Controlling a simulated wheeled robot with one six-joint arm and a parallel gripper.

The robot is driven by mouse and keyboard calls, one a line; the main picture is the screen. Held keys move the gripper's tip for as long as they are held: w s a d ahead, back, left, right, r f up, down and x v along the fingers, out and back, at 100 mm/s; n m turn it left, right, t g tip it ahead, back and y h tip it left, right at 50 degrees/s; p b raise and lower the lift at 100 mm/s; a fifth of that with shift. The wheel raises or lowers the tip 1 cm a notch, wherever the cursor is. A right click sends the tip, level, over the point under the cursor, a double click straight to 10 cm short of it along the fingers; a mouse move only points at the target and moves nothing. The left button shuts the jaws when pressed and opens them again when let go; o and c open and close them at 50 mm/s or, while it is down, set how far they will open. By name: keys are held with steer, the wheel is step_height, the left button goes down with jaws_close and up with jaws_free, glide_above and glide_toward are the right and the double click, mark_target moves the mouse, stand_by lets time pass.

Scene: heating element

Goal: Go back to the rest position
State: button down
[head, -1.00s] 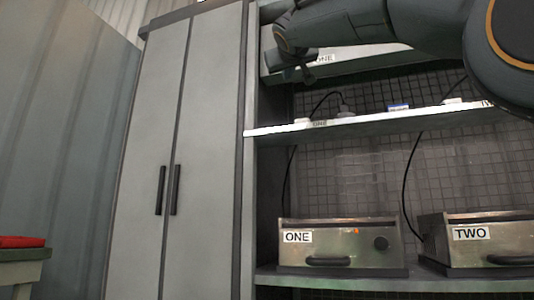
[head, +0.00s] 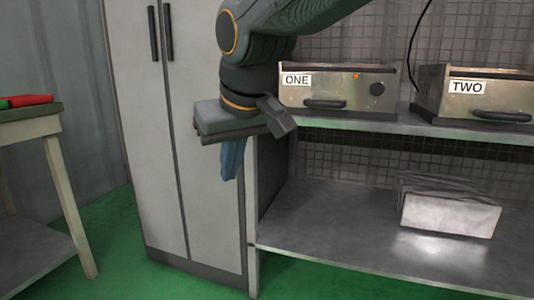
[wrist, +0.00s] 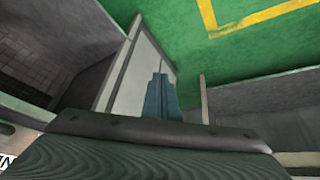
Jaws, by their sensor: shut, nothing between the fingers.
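My gripper (head: 232,160) hangs from my arm in front of the tall grey cabinet (head: 170,200), left of the shelf unit, and points down. Its bluish fingers are together with nothing between them. In the wrist view the closed gripper (wrist: 161,85) shows against the pale cabinet front, with green floor beyond. Its fingers look clear of the cabinet and the shelf.
Heating unit ONE (head: 335,92) and unit TWO (head: 475,95) stand on the shelf right of my arm. A stack of metal plates (head: 448,212) lies on the shelf below. A table (head: 30,125) with a red object (head: 32,99) is at left. Green floor (head: 120,240) is open between.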

steer(key=s+d+f+g+h+p, duration=0.1)
steer(key=s+d+f+g, duration=0.2)
steer(key=s+f, duration=0.65)
steer(key=s+d+f+g+p, duration=0.1)
steer(key=s+d+f+g, duration=0.15)
steer(key=s+f, duration=0.65)
steer(key=d+r+m+p, duration=0.2)
steer(key=d+r+p, duration=0.5)
steer(key=r+p, duration=0.3)
steer(key=s+d+r+m+h+p, duration=0.1)
steer(key=d+r+m+p, duration=0.1)
steer(key=d+r+p, duration=0.5)
steer(key=s+d+r+m+p, duration=0.1)
steer(key=d+r+p, duration=0.5)
steer(key=r+p, duration=0.9)
steer(key=shift+s+d+r+m+h+p, duration=0.2)
steer(key=shift+d+m+h+p, duration=0.35)
steer(key=shift+p, duration=2.25)
steer(key=shift+a, duration=0.15)
